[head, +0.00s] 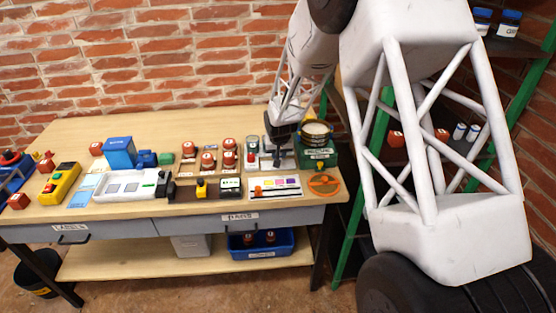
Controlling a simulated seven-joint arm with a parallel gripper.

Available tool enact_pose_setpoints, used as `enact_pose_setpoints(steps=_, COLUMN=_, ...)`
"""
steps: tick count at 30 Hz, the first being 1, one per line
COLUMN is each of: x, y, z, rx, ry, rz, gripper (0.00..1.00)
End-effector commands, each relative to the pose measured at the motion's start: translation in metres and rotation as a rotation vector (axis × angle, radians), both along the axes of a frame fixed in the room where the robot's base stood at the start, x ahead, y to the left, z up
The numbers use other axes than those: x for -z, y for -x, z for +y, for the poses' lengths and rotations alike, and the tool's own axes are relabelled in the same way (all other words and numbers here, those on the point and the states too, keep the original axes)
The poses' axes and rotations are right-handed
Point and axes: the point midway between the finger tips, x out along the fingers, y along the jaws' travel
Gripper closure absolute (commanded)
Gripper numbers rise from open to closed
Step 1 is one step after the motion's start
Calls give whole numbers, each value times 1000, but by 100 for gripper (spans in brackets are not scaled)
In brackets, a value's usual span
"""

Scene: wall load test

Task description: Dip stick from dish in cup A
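My gripper (277,153) is small and dark in the head view, low over the right part of the workbench. It is above or at a pale holder (265,163) with small cup-like containers (252,146) at its left side. I cannot tell which of these is cup A, and no letter is readable. The stick and its dish cannot be made out clearly; the gripper may hide them. Whether the fingers are open or hold anything is too small to tell.
A green device (317,157) with a round pan (316,130) stands close right of the gripper. A card with coloured patches (274,188) lies in front. Red-capped jars (208,160) stand to the left. An orange ring (323,183) lies near the right edge.

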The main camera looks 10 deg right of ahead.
Motion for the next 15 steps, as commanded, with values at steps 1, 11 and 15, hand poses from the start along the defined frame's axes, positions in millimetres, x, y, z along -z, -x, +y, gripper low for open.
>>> enact_pose_setpoints(steps=1, x=0, y=0, z=0, rx=0, ry=0, rz=0, gripper=86)
enact_pose_setpoints(steps=11, x=-7, y=0, z=0, rx=0, ry=0, rz=-1, gripper=86)
enact_pose_setpoints(steps=15, x=-13, y=0, z=0, rx=0, ry=0, rz=-1, gripper=86)
